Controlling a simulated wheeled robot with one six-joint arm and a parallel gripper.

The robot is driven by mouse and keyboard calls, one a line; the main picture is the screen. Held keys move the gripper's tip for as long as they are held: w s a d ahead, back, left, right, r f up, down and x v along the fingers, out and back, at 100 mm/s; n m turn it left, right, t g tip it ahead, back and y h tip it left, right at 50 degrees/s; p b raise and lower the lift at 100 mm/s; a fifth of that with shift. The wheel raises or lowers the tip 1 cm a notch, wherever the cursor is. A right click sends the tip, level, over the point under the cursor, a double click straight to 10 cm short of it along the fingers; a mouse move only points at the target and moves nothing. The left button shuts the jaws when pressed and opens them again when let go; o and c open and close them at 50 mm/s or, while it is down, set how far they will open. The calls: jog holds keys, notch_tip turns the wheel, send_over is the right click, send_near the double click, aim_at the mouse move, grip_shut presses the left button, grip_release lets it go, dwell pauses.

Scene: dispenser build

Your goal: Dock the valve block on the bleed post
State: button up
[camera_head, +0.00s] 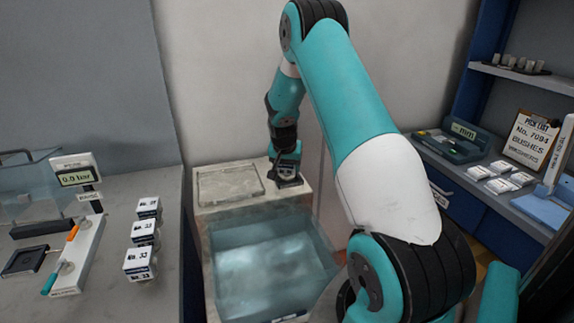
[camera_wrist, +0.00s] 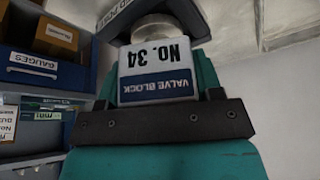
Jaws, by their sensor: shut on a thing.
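My gripper (camera_head: 287,181) is low over the back right of the pale counter beside the water basin. In the wrist view the gripper (camera_wrist: 158,78) is shut on the valve block (camera_wrist: 155,72), a white block with a dark blue band and the marking No. 34. A round metal piece (camera_wrist: 154,27) meets the block's far end, below a dark part with a label (camera_wrist: 120,12) that partly reads as POST. I cannot tell whether the block is seated on the bleed post.
The glass-walled basin (camera_head: 270,262) lies in front of my gripper, and a grey slab (camera_head: 229,184) to its left. A shelf with a pick list (camera_head: 531,138) is at right.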

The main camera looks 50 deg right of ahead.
jog(key=o, duration=1.1)
jog(key=shift+f, duration=0.1)
jog(key=p+v, duration=0.6)
jog(key=v, duration=0.5)
